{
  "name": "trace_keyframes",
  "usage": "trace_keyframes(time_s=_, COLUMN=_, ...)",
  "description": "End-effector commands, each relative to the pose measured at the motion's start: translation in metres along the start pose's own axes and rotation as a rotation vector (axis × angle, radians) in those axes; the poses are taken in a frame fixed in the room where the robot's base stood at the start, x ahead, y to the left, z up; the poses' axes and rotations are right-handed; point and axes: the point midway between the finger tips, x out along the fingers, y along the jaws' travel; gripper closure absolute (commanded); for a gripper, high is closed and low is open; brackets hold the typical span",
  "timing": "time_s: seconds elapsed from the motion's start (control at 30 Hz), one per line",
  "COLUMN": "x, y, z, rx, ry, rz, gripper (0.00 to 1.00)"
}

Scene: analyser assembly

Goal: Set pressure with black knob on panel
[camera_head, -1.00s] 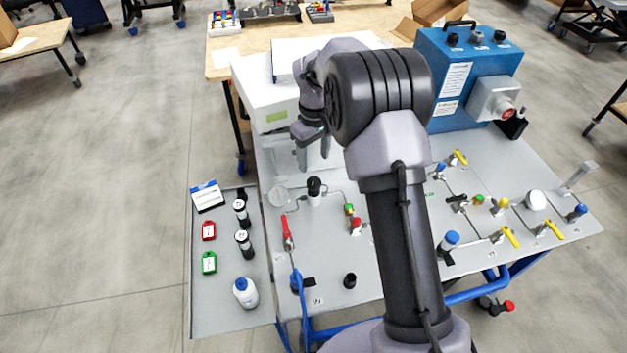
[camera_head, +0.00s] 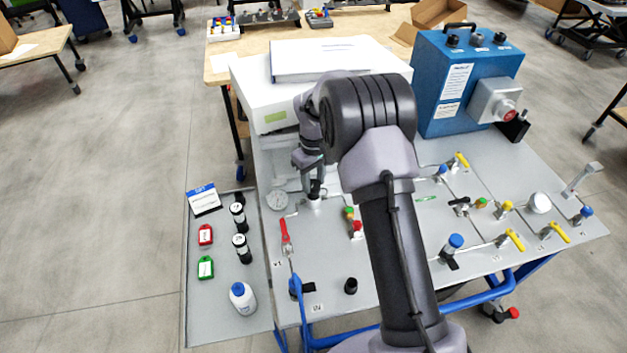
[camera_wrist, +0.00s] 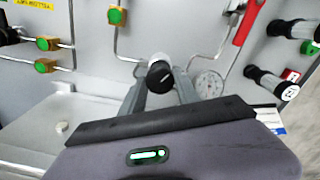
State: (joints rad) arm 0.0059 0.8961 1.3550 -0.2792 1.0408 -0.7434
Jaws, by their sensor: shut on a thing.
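The black knob (camera_head: 315,193) sits on a pale regulator body on the grey panel (camera_head: 330,260). In the wrist view the black knob (camera_wrist: 160,74) lies between my two fingers, with its white body behind it. My gripper (camera_head: 314,186) is lowered onto the knob from above and shut on it; in the wrist view my gripper (camera_wrist: 160,84) has one finger on each side of it. A round pressure gauge (camera_head: 277,200) is left of the knob, and the gauge (camera_wrist: 209,83) shows right of it in the wrist view. Its reading is too small to tell.
A red-handled valve (camera_head: 285,232) stands in front of the gauge. A white box (camera_head: 265,105) rises behind. A side shelf (camera_head: 215,310) at left holds bottles and tags. A blue unit (camera_head: 465,80) stands at back right.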

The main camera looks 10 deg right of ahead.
Motion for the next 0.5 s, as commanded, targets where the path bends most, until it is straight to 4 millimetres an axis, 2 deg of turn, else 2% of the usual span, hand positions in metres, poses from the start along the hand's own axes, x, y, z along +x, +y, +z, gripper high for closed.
trace_keyframes(time_s=0.1, x=-0.0006, y=0.0, z=0.0, rx=0.034, ry=0.0, rz=0.0, gripper=1.0)
trace_keyframes(time_s=0.3, x=-0.0004, y=-0.0001, z=-0.0001, rx=0.245, ry=0.0, rz=0.0, gripper=1.0)
trace_keyframes(time_s=0.5, x=0.0, y=-0.0001, z=-0.0001, rx=0.264, ry=0.0, rz=0.0, gripper=1.0)
